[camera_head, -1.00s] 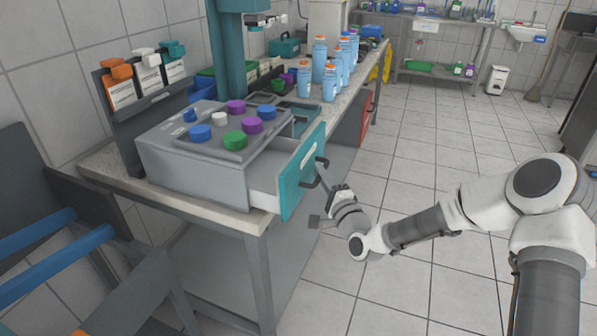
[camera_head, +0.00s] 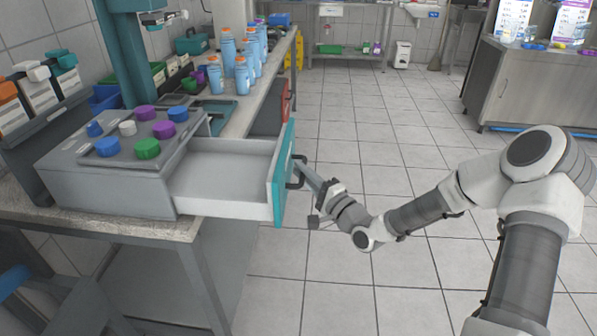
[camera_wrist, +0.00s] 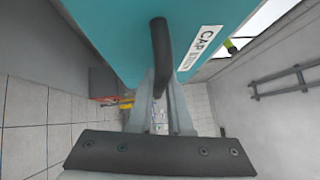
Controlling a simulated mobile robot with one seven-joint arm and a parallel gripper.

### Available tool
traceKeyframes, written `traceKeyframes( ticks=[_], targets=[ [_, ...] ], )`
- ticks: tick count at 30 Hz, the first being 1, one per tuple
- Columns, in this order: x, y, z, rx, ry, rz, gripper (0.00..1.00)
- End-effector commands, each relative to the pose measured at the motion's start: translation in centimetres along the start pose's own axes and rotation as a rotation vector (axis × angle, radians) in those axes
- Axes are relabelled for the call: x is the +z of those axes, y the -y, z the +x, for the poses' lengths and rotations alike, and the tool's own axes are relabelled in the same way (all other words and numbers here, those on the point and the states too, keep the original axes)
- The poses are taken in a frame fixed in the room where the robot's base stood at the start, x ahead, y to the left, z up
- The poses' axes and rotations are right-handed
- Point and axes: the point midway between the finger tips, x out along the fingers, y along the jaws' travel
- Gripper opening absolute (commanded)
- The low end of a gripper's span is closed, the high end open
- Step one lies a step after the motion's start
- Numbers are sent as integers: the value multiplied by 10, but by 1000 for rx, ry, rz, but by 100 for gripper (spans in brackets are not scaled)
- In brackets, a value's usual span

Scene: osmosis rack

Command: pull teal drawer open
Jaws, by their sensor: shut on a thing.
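The teal drawer front (camera_head: 283,172) stands well out from the grey cabinet (camera_head: 110,170) on the workbench. The drawer's pale, empty-looking tray (camera_head: 222,172) shows between them. My gripper (camera_head: 301,175) is at the drawer's outer side, shut on its dark handle (camera_head: 297,180). In the wrist view, the teal front (camera_wrist: 125,35) fills the top, with a white label reading "CAP". The black handle (camera_wrist: 159,45) runs down between the fingers of my gripper (camera_wrist: 161,85).
Colored knobs (camera_head: 147,148) sit on the cabinet top. Blue bottles with orange caps (camera_head: 242,75) stand further along the bench (camera_head: 150,228). Tiled floor (camera_head: 350,140) is open to the right, with a metal cabinet (camera_head: 525,90) beyond it.

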Motion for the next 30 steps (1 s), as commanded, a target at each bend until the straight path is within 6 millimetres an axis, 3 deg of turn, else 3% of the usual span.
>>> traceKeyframes(
  ticks=[3, 4, 9, 20, 23, 30],
  targets=[
    [-1, 0, 0, -1, -2, -1, 0],
    [-1, 0, 0, -1, -2, -1, 21],
    [0, 0, 0, -1, -1, -1, 47],
    [-1, 0, -5, 0, -2, -1, 47],
    [-1, 0, -18, 2, -3, -1, 47],
    [-2, 1, -74, 2, -6, 1, 47]
  ],
)
